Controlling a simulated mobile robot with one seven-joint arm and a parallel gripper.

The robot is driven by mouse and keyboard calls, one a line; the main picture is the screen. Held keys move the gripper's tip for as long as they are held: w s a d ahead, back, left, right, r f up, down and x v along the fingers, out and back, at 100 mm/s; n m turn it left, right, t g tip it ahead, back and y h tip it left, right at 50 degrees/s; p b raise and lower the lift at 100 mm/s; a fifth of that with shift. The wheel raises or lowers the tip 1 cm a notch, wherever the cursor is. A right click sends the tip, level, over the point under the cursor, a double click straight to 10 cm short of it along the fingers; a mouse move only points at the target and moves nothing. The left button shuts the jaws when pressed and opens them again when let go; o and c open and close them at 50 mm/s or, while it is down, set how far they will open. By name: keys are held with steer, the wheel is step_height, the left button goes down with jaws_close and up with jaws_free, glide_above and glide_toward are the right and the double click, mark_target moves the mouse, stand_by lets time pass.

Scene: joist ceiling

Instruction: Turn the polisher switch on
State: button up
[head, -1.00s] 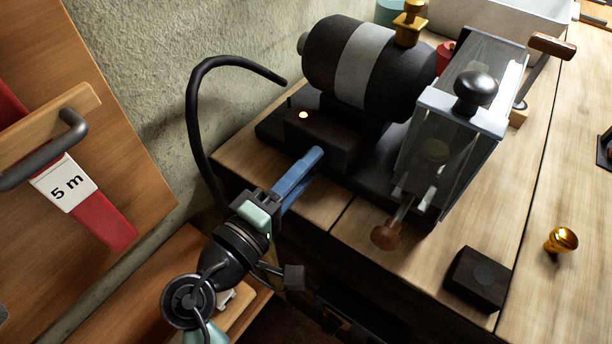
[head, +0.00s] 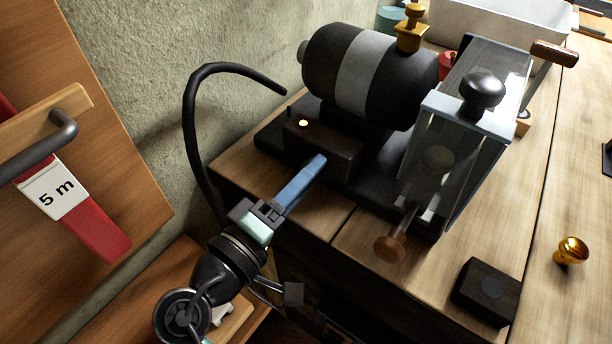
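The polisher (head: 358,75) is a black motor with a grey band on a dark base at the back of the bench. A dark brown box (head: 322,146) sits at its front left, with a small pale round spot (head: 303,123) on top. I cannot make out a separate switch lever or its position. My gripper (head: 321,160) has blue fingers, which point up and right at the front face of the box. The tips are at or very near that face; contact is unclear. The fingers look together, with nothing seen between them.
A clear guard box (head: 462,150) with a black knob stands right of the motor. A wooden-handled lever (head: 390,247) sticks out in front. A dark block (head: 487,290) and a brass knob (head: 570,250) are at right. A black hose (head: 188,130) arches at left.

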steer(key=shift+o, duration=1)
steer(key=v, duration=1.3)
